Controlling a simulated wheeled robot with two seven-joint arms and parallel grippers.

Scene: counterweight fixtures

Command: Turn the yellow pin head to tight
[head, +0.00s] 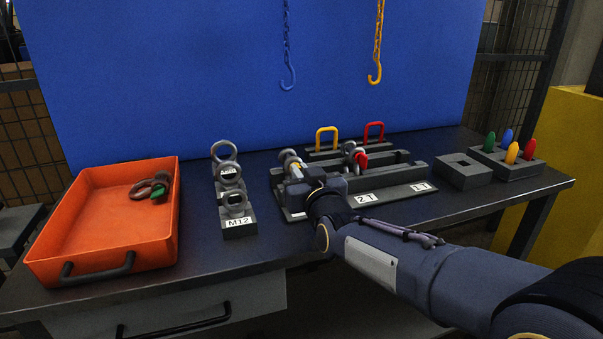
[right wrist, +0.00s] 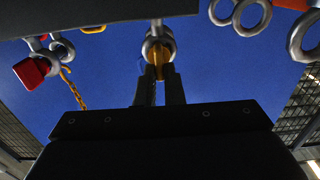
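The yellow pin head (right wrist: 160,56) shows in the right wrist view on a grey shackle (right wrist: 157,36). My right gripper (right wrist: 159,72) has its two fingertips on either side of this head, close against it. In the head view the grey shackle (head: 289,158) stands in the left part of the dark rack, and a bit of the yellow pin head (head: 297,166) shows just above my right gripper (head: 298,180). My gripper and wrist hide much of it. How far the pin is screwed in cannot be told. My left gripper is not in view.
A red-pin shackle (head: 360,157) stands to the right in the rack (head: 408,188), labelled 2 T and 1 T. Eyebolts (head: 234,204) stand at left, beside an orange tray (head: 108,235) holding a green-pin shackle (head: 152,187). Hooks (head: 375,76) hang behind. Coloured pegs (head: 512,152) stand right.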

